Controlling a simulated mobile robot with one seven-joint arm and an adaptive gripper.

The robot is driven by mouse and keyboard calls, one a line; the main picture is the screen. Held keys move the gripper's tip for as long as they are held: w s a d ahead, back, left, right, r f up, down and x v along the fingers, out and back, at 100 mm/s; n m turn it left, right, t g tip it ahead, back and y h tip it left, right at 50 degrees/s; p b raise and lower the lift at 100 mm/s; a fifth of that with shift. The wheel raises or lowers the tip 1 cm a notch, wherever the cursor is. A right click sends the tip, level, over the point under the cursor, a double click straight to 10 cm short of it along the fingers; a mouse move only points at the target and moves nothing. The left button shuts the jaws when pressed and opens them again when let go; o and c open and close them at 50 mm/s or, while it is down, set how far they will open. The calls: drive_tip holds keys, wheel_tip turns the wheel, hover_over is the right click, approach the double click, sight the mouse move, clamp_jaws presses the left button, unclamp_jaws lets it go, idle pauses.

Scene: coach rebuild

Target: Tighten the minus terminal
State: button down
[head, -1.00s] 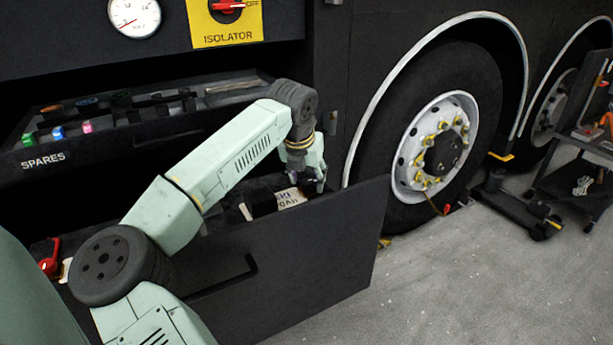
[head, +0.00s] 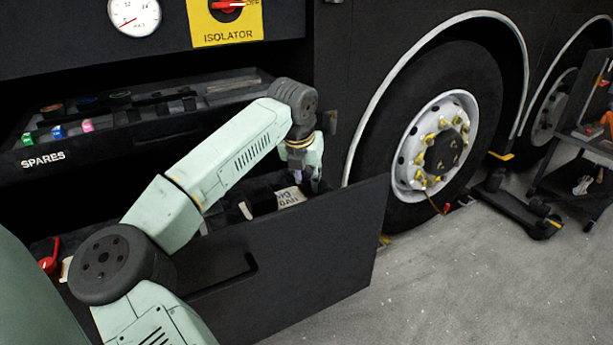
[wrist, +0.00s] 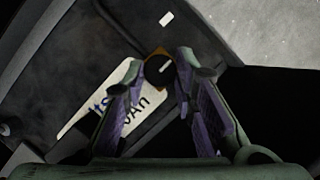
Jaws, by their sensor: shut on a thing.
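The minus terminal (wrist: 160,66) shows in the wrist view as a round black knob with a white line and a brass-coloured base. It stands at the edge of a dark battery (wrist: 165,105) with a pale label (wrist: 78,128). My gripper (wrist: 160,76) points down, its two purple-padded fingers on either side of the knob and shut on it. In the head view my gripper (head: 312,184) is low behind the front panel of the open lower drawer (head: 330,235), beside the battery's label (head: 290,197). The knob is hidden there.
The drawer's front panel stands close to my gripper. Above left is the open spares drawer (head: 100,148) with small parts, below the yellow isolator plate (head: 226,37). A wheel (head: 436,148) is at right, with a trolley (head: 585,175) beyond. The floor at lower right is clear.

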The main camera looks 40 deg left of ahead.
drive_tip(key=shift+m, duration=0.3)
drive_tip(key=m+h+p, duration=0.1)
drive_tip(key=m, duration=0.2)
drive_tip(key=shift+a+m+h, duration=0.15)
drive_tip(key=shift+m+h, duration=0.15)
drive_tip(key=shift+h, duration=0.1)
drive_tip(key=m+h+p, duration=0.1)
drive_tip(key=m, duration=0.1)
drive_tip(key=m+p, duration=0.1)
drive_tip(key=m, duration=0.1)
drive_tip(key=shift+a+r+m+h, duration=0.2)
drive_tip(key=shift+m+h, duration=0.1)
drive_tip(key=shift+h, duration=0.1)
drive_tip(key=m+p, duration=0.2)
drive_tip(key=m+g+h+p, duration=0.1)
drive_tip(key=m+p, duration=0.1)
drive_tip(key=m, duration=0.1)
drive_tip(key=shift+w+a+h, duration=0.15)
drive_tip(key=shift+h, duration=0.15)
drive_tip(key=shift+w+f+m+g+h+p, duration=0.1)
drive_tip(key=shift+m+g+h+p, duration=0.2)
drive_tip(key=shift+m+p, duration=0.55)
drive_tip(key=shift+f+m+g+h+p, duration=0.1)
drive_tip(key=shift+m+g+p, duration=0.35)
drive_tip(key=shift+m, duration=0.7)
drive_tip(key=c, duration=1.3)
unclamp_jaws()
drive_tip(key=shift+a, duration=0.1)
